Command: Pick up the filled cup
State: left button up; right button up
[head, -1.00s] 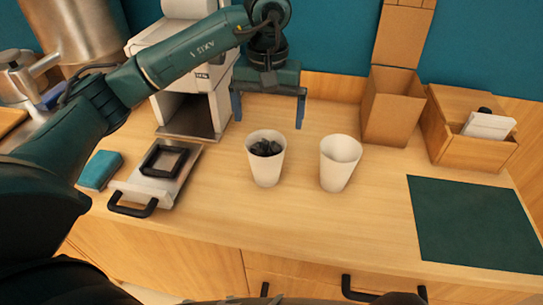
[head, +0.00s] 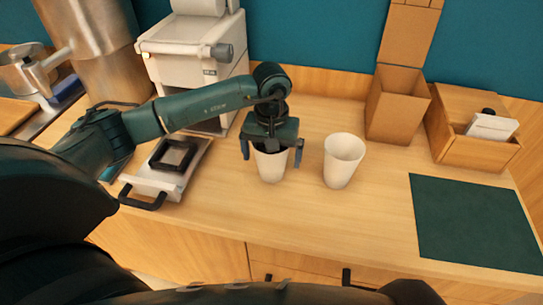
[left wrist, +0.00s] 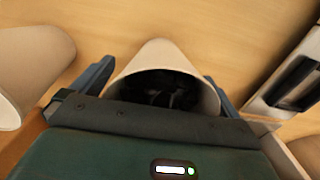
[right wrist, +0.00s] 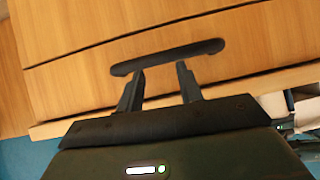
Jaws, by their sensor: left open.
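The filled cup (head: 271,168) is white, tapered and upright on the wooden counter. Dark contents show inside it in the left wrist view (left wrist: 160,88), where the rim faces the camera. My left gripper (head: 272,152) is open, with one finger on each side of this cup, and its body hides the cup's top in the head view. Gaps seem to show between the fingers and the cup. An empty-looking white cup (head: 343,160) stands to the right. My right gripper (right wrist: 160,72) is open, its fingertips close to a black drawer handle (right wrist: 168,57).
A cardboard box (head: 397,105) and a wooden box (head: 470,145) stand at the back right. A dark green mat (head: 475,222) lies at the right. A tray with a black handle (head: 165,177) and a white machine (head: 190,65) are at the left.

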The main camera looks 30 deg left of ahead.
pick_arm(q)
jog(key=c, duration=1.3)
